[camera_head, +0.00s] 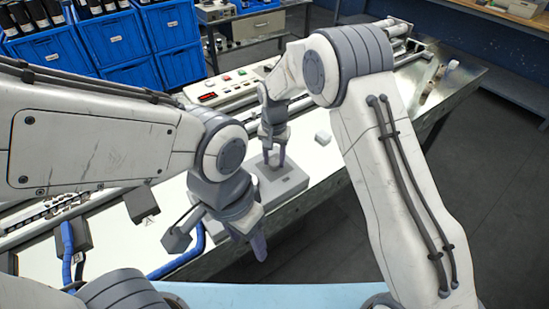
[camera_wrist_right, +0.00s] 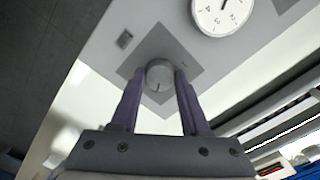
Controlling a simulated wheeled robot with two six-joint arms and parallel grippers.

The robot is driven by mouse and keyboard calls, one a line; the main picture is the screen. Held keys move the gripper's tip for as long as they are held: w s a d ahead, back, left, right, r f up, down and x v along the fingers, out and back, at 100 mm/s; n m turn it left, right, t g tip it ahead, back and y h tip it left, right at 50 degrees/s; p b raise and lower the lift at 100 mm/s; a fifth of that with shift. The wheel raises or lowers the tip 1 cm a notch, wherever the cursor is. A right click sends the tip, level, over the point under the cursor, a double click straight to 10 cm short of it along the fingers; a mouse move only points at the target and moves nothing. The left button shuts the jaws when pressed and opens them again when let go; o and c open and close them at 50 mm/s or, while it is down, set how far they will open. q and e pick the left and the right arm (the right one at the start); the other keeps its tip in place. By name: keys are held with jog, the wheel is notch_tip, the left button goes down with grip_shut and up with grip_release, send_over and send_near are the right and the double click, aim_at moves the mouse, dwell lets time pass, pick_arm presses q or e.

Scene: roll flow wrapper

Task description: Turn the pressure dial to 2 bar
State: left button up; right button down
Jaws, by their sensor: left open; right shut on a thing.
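The pressure dial (camera_wrist_right: 158,75) is a round grey knob on a dark square plate, with a dark mark toward the bottom of the right wrist view. My right gripper (camera_wrist_right: 158,88) has its fingers on either side of it, shut on it. In the head view my right gripper (camera_head: 272,160) points down at the grey control box (camera_head: 290,187), and its fingers largely hide the dial. A white round gauge (camera_wrist_right: 222,14) is cut off at the top of the wrist view; its reading is unclear. My left gripper (camera_head: 258,245) is open and empty, nearer the front.
A panel with a red display (camera_head: 208,97) and buttons stands further back. Blue cables (camera_head: 183,262) run near my left gripper. Blue bins (camera_head: 120,40) stand at the back left.

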aim_at(274, 162)
jog(key=n+p, duration=0.1)
jog(key=n, duration=0.4)
jog(key=shift+r+n, duration=0.1)
jog(key=shift+n, duration=0.2)
jog(key=n, duration=0.5)
jog(key=shift+n+p, duration=0.3)
jog(key=shift+p, duration=0.1)
jog(key=shift+w+n, duration=0.1)
jog(key=shift+n, duration=0.2)
jog(key=shift+c, duration=1.9)
grip_release()
notch_tip(274, 162, up, 10)
jog(key=b, duration=0.1)
jog(key=shift+r, duration=0.2)
